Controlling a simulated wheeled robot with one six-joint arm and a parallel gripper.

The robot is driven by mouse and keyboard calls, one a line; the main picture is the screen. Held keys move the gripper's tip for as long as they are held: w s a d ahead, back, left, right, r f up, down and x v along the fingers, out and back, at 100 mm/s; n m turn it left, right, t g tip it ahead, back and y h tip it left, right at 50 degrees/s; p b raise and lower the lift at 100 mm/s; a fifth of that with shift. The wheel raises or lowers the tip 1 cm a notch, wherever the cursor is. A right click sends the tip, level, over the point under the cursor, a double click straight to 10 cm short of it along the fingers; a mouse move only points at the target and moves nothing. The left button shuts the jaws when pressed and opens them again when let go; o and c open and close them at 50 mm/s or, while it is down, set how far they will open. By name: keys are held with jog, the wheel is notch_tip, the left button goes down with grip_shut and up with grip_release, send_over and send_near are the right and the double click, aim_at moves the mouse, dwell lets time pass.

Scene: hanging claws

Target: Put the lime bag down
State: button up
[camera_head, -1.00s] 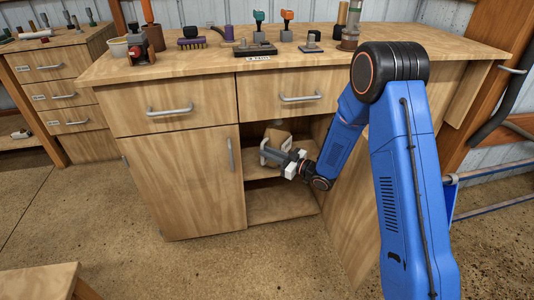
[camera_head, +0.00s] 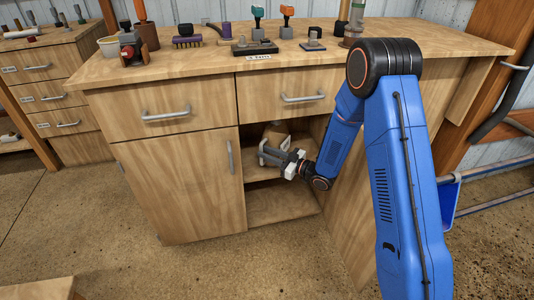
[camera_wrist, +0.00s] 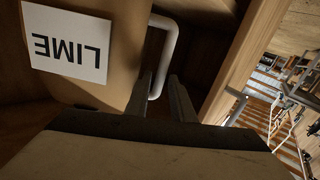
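The lime bag (camera_head: 275,134) is a tan block with a pale handle. It stands in the open right compartment of the bench cabinet, at the middle shelf (camera_head: 262,158). In the wrist view the bag (camera_wrist: 118,50) fills the upper left, with its white LIME label upside down. Its pale bar handle (camera_wrist: 171,50) reaches to my fingertips. My gripper (camera_head: 274,155) is inside the compartment in front of the bag. In the wrist view my gripper (camera_wrist: 160,80) shows two dark fingers apart, with a gap at the handle's near end. The bag's underside is hidden.
The closed cabinet door (camera_head: 180,190) is left of the opening, and drawers are above it. A lower shelf (camera_head: 280,203) is bare. Tools and small items stand on the benchtop (camera_head: 200,62). My arm enters from the right, close to the cabinet's side panel.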

jog(key=shift+o, duration=0.6)
jog(key=v, duration=0.7)
jog(key=shift+d, duration=0.25)
jog(key=shift+s+r, duration=0.15)
jog(key=shift+s, duration=0.1)
